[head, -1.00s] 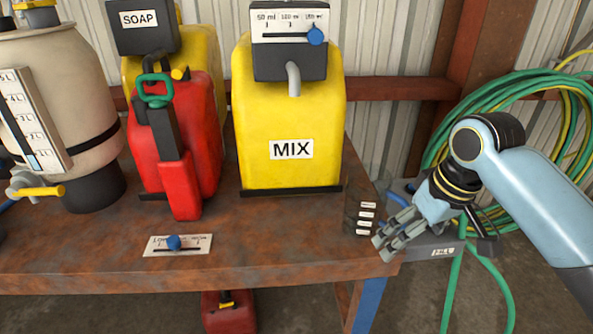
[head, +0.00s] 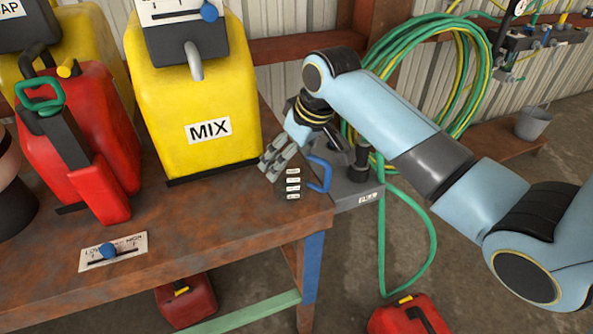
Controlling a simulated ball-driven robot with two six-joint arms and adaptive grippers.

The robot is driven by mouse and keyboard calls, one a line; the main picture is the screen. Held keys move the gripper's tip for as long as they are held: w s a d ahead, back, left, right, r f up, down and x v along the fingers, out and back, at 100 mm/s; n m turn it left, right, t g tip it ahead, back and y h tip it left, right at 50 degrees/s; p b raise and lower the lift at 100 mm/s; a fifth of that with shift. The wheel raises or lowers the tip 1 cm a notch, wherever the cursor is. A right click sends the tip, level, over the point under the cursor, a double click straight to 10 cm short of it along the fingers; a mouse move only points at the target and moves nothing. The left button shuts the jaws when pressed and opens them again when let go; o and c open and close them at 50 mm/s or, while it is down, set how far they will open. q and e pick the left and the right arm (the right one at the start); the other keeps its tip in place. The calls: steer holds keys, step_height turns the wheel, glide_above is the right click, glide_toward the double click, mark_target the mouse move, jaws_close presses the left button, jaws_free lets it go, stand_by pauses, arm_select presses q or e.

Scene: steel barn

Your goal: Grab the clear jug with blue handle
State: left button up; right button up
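A clear jug (head: 292,184) with small white labels stands at the right end of the rusty table (head: 215,230). Its blue handle (head: 322,174) sticks out to the right. The clear body is hard to make out against the table. My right gripper (head: 273,162) is at the jug's upper left in the picture, its grey fingers pointing down and left. The fingers overlap or nearly touch the jug. I cannot tell if they touch it or how far apart they are. My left gripper is not in view.
A yellow MIX container (head: 200,120) stands left of my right gripper, and a red can (head: 85,140) farther left. A dark grey device (head: 358,180) is right of the handle. Green hoses hang behind. Red cans (head: 187,300) are on the floor.

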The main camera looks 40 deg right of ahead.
steer(key=shift+x, duration=0.85)
steer(key=c, duration=1)
steer(key=shift+c, duration=0.3)
